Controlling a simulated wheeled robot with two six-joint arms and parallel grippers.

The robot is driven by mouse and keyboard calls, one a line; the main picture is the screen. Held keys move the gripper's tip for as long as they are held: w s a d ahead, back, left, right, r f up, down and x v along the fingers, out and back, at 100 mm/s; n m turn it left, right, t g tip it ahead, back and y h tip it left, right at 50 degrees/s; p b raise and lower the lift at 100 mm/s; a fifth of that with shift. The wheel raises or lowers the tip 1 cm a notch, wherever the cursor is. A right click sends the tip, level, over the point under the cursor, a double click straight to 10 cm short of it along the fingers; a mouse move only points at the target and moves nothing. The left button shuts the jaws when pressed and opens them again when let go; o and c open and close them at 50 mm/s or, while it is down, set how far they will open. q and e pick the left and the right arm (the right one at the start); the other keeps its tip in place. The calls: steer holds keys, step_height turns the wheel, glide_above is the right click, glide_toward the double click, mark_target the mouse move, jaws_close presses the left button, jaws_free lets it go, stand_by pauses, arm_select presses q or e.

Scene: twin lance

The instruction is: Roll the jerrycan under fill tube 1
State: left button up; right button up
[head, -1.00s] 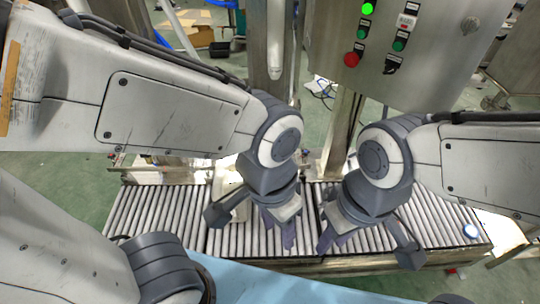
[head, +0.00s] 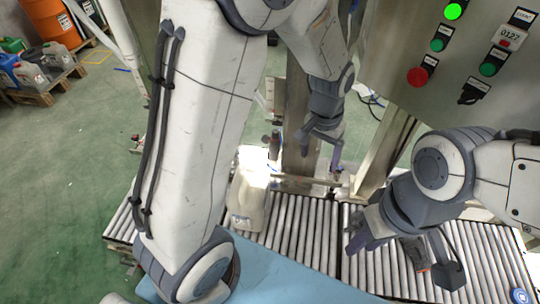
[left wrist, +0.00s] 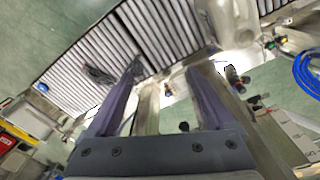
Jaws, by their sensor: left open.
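The pale jerrycan (head: 249,205) stands on the roller conveyor (head: 288,240) beside my left arm; its upper part is washed out by glare. My left gripper (head: 322,154) is open and empty, up and to the right of the jerrycan, apart from it. In the left wrist view the open fingers (left wrist: 163,92) have nothing between them; a pale shape at the top (left wrist: 228,22) appears to be the jerrycan. My right gripper (head: 362,236) is low over the conveyor, right of the jerrycan; its finger gap is unclear. I cannot pick out fill tube 1 for sure.
A steel control panel (head: 450,60) with a lit green lamp and buttons stands at the upper right. Steel posts (head: 297,125) rise behind the conveyor. Orange drum (head: 52,22) and a pallet of cans (head: 38,82) are far left. Green floor between is clear.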

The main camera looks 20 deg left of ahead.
arm_select(q)
steer(key=w+a+f+n+b, duration=0.1)
steer(key=w+a+f+n, duration=0.1)
steer(key=w+a+f, duration=0.35)
steer(key=w+a+f+n+b, duration=0.1)
steer(key=w+a+f, duration=0.2)
steer(key=a+f, duration=0.5)
steer(key=n+b, duration=0.1)
steer(key=n, duration=0.1)
glide_above(263, 179)
steer(key=w, duration=0.3)
steer(key=f, duration=1.2)
steer(key=shift+a+f, duration=0.2)
steer(key=shift+a, duration=0.15)
steer(key=f, duration=1.1)
steer(key=shift+a+b, duration=0.25)
steer(key=shift+b, duration=0.1)
steer(key=shift+s, duration=0.1)
steer(key=shift+c, duration=0.4)
jaws_close()
steer(key=shift+a, duration=0.1)
